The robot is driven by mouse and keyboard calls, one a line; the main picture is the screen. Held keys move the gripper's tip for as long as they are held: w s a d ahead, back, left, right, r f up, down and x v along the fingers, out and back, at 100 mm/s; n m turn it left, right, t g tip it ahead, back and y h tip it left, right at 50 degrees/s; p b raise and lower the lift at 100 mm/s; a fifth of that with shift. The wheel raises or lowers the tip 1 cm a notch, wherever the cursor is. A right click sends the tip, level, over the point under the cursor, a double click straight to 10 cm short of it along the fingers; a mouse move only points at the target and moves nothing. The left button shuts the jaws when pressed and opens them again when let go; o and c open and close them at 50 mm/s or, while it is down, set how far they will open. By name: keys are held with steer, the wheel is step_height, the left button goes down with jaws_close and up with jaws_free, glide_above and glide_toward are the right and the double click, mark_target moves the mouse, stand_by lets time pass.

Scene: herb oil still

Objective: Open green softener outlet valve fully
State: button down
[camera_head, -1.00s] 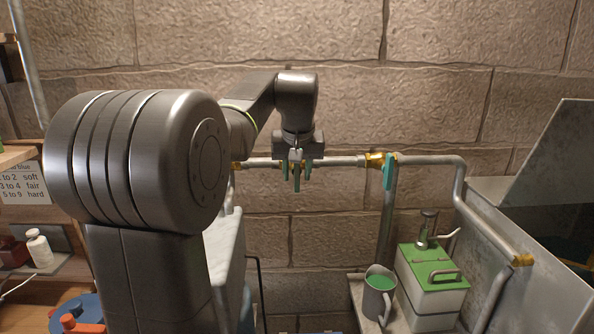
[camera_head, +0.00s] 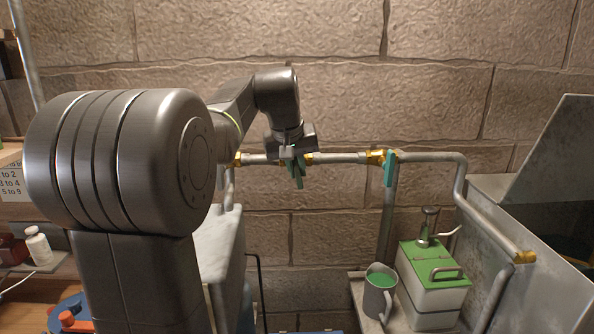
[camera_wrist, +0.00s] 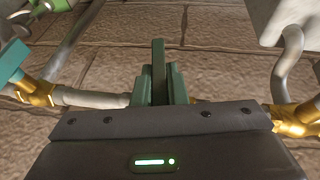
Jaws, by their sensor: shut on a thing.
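The green lever of a valve (camera_head: 298,176) hangs downward from the grey pipe on the back wall, under my gripper. In the wrist view the green lever (camera_wrist: 158,65) stands up between my fingers. My gripper (camera_head: 293,158) is shut on this green lever, with its fingers on both sides. The brass valve body is mostly hidden behind my gripper. A second valve with a teal lever (camera_head: 389,170) and brass body (camera_head: 376,157) sits to the right on the same pipe; its lever also hangs down.
The pipe (camera_head: 440,158) bends down at the right toward a metal bin (camera_head: 500,190). A mug of green liquid (camera_head: 379,293) and a green-topped box (camera_head: 435,275) stand below right. A white tank (camera_head: 215,255) stands below left. The wall around my gripper is clear.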

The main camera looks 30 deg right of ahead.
steer(key=h+b, duration=0.1)
steer(key=g+h+b, duration=0.1)
steer(key=h, duration=0.1)
steer(key=shift+w+a+f+n+g+b, duration=0.1)
steer(key=shift+a+f+n+g+b, duration=0.1)
steer(key=shift+f+n+g+b, duration=0.15)
steer(key=n+g+h+b, duration=0.1)
steer(key=h+b, duration=0.2)
steer(key=b, duration=0.1)
steer(key=shift+f, duration=0.15)
steer(key=n+g+h+b, duration=0.1)
steer(key=h+b, duration=0.2)
steer(key=b, duration=0.1)
steer(key=n+g+h+b, duration=0.1)
steer(key=h+b, duration=0.2)
steer(key=b, duration=0.2)
steer(key=shift+a+h+b, duration=0.1)
steer(key=shift+h+b, duration=0.2)
steer(key=shift+h, duration=0.1)
steer(key=c, duration=1.5)
jaws_free()
steer(key=shift+o, duration=0.2)
steer(key=shift+w+a, duration=0.1)
steer(key=w+a+r, duration=0.1)
steer(key=a, duration=1.2)
steer(key=shift+w+a+r+b, duration=0.2)
steer(key=shift+a+b, duration=0.1)
steer(key=shift+b, duration=0.1)
